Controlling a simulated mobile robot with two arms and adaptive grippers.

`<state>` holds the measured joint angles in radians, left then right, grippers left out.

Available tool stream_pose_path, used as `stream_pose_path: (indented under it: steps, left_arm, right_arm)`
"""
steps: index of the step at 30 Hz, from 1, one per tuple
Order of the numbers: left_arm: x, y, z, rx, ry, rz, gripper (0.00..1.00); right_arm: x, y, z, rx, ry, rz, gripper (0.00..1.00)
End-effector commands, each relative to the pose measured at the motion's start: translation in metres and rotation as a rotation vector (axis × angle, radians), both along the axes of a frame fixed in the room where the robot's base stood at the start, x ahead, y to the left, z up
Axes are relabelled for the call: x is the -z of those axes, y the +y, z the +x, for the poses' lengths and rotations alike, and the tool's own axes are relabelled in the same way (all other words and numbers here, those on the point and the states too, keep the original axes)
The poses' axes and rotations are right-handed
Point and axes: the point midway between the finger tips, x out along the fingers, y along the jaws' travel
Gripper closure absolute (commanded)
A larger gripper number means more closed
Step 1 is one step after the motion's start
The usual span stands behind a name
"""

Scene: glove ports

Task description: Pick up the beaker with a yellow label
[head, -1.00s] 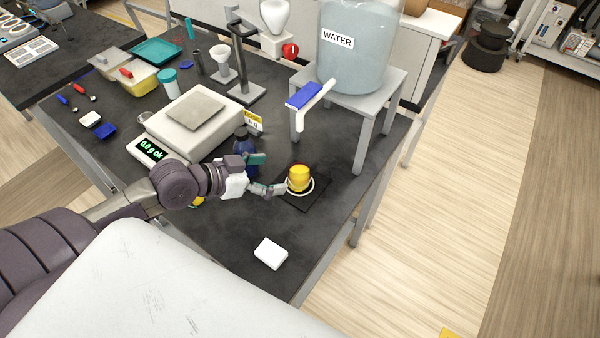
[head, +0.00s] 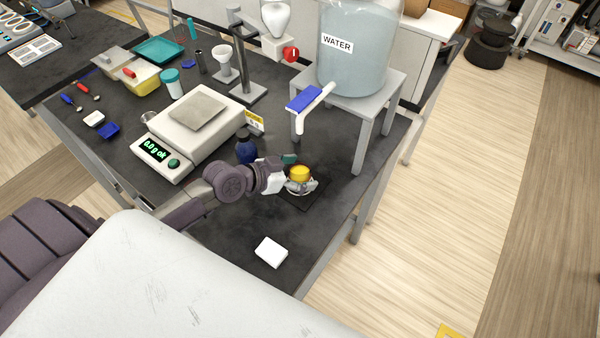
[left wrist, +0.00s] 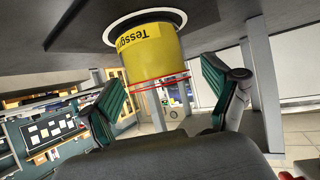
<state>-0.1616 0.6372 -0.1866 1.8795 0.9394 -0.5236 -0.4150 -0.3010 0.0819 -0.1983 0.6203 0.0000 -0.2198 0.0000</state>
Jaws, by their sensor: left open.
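The yellow beaker (head: 300,173) stands on a dark mat (head: 317,196) near the table's right edge, with a white ring around its base. In the left wrist view the picture is upside down and the beaker (left wrist: 150,52) shows a yellow label with dark lettering and red lines near its rim. My left gripper (head: 291,172) is open at the beaker. In the left wrist view its green-padded fingers (left wrist: 163,92) are spread to either side of the beaker, with visible gaps. The gripper hides part of the beaker in the head view. My right gripper is not in view.
A dark blue bottle (head: 246,148) stands close to the left gripper. The scale (head: 182,135) is left of it. A grey stand (head: 383,92) with the water tank (head: 353,55) rises behind the beaker. A white block (head: 270,252) lies in front, with bare table around it.

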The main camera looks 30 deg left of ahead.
Motion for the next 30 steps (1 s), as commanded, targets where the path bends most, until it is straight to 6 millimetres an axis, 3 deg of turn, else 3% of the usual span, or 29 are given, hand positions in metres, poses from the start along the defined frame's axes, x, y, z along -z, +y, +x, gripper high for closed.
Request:
stream_pose_path:
  steps: [3,15,25,30]
  left_arm:
    - [0.0,0.0,0.0,0.0,0.001,0.001,0.16]
    - [0.0,0.0,0.0,0.0,0.0,-0.001,0.82]
    - [-0.004,0.0,0.0,0.0,0.0,-0.001,0.84]
    - [-0.02,0.0,0.0,0.002,-0.004,0.002,0.84]
  right_arm:
    - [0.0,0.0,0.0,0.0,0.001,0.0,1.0]
    - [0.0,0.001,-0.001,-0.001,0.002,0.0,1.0]
    - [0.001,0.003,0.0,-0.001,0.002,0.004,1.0]
    - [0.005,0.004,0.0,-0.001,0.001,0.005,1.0]
